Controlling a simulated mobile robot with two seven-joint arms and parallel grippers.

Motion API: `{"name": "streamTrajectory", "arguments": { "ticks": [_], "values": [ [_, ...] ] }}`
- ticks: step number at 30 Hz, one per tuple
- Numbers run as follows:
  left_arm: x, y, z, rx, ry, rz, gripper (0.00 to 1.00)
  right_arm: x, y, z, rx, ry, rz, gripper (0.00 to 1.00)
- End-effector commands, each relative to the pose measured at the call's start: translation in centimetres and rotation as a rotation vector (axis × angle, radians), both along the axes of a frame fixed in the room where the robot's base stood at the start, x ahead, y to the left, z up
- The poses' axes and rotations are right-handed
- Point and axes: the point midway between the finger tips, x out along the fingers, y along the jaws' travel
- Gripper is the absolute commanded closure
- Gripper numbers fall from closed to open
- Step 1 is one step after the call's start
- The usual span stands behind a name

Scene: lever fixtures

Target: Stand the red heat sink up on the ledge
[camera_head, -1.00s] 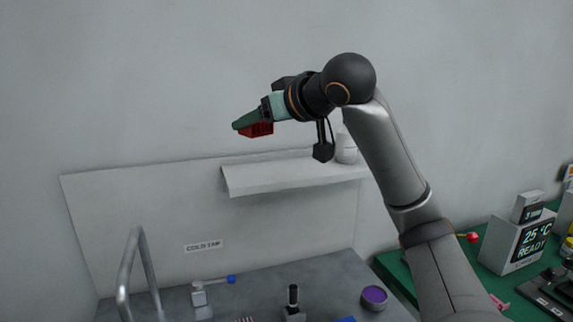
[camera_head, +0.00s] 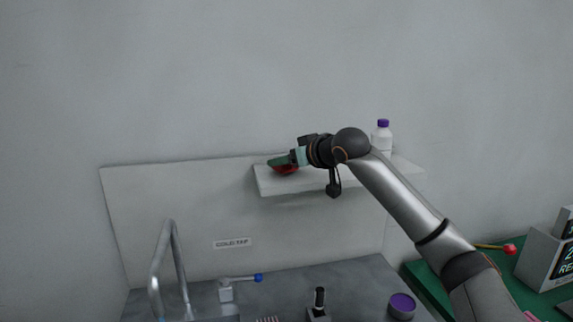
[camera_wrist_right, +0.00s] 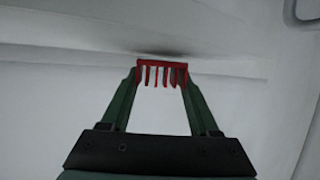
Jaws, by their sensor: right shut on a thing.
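The red heat sink (camera_head: 286,170) is between the green fingers of my right gripper (camera_head: 281,163), at the left part of the white wall ledge (camera_head: 300,185). In the right wrist view the heat sink (camera_wrist_right: 162,72) shows as a red bar with several fins, and the fingertips of the gripper (camera_wrist_right: 162,80) are shut on its two sides. A dark shadow lies just beyond it on the white surface. I cannot tell whether it touches the ledge. My left gripper is not in view.
A white bottle with a purple cap (camera_head: 382,136) stands on the ledge's right part. Below are a tap (camera_head: 168,260), a blue-tipped lever (camera_head: 240,282), a black-handled lever (camera_head: 319,300) and a purple-topped round thing (camera_head: 402,304). The ledge's left end is clear.

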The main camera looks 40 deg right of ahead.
Motion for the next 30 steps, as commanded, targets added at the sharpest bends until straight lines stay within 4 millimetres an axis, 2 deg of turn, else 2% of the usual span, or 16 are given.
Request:
{"name": "streamTrajectory", "arguments": {
  "ticks": [2, 14, 15, 22, 30],
  "values": [
    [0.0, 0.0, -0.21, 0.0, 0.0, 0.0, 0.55, -0.06, 0.01, -0.64, 0.0, -0.002, 0.0, 0.94],
    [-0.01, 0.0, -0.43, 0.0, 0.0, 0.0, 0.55, -0.07, 0.01, -1.02, 0.001, -0.003, 0.0, 0.94],
    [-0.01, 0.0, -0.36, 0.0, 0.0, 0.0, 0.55, -0.06, 0.0, -0.94, 0.001, -0.003, 0.0, 0.35],
    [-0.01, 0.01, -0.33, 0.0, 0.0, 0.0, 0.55, -0.07, 0.01, -0.92, 0.001, -0.003, 0.0, 0.09],
    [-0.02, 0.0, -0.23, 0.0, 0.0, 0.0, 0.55, -0.07, 0.01, -0.74, 0.001, -0.003, 0.0, 0.08]
  ]
}}
